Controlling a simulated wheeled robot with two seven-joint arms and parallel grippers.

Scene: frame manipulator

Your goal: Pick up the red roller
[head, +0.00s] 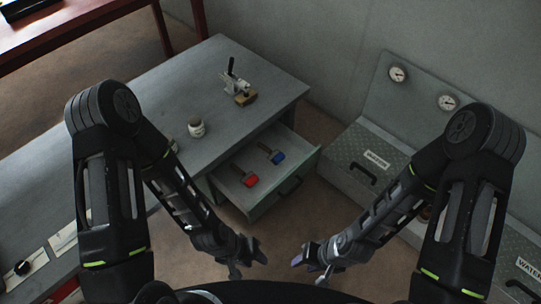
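The red roller (251,181) lies in the open drawer (233,196) of the grey workbench, near the drawer's left part. A blue roller (278,158) lies beside it, further back and to the right, apart from it. My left gripper (250,265) is in front of and below the drawer, away from both rollers. Its fingers are spread and nothing shows between them. My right gripper (305,263) is to the right of the left one, also away from the drawer. Its fingers look spread and empty.
On the workbench (185,98) stand a small white jar (196,128) and a clamp-like tool with a black handle (237,86). Grey cabinets (366,155) marked WATER stand on the right, with gauges (397,74) above. A red-framed table (90,35) is at the upper left.

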